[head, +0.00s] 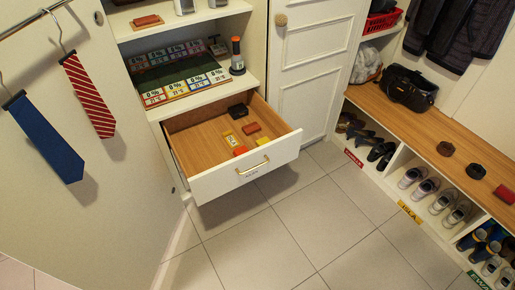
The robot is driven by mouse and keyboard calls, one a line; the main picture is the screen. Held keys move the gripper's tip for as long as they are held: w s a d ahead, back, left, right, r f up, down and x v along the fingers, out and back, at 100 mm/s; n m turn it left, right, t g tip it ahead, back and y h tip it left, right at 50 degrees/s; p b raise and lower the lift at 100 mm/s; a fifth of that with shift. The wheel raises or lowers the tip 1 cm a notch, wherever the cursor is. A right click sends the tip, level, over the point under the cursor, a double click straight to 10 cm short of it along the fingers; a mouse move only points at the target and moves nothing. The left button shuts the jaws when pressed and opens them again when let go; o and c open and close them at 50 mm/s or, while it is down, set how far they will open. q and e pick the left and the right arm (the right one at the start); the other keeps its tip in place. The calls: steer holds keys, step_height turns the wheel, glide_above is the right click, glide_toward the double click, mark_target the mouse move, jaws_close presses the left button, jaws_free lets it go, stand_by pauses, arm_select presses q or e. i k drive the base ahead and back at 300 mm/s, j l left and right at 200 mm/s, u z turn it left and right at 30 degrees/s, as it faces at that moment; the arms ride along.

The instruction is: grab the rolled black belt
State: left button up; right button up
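A small black rolled item (475,171), which looks like the rolled black belt, lies on the wooden bench top (425,130) at the right. It sits between a brown rolled item (446,149) and a red one (504,194), apart from both. Another small black item (237,111) lies at the back of the open drawer; I cannot tell what it is. Neither of my grippers is in view.
The open drawer (243,178) juts out over the tiled floor and holds several small items. A black bag (409,88) stands farther back on the bench. Shoes fill cubbies below. The floor (290,230) between is clear.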

mark_target(481, 170)
steer(key=z, duration=1.7)
steer(key=i+l+u, duration=0.1)
steer(key=i, duration=0.35)
steer(key=i+l+u, duration=0.1)
steer(key=i+l, duration=0.15)
steer(key=i, duration=0.25)
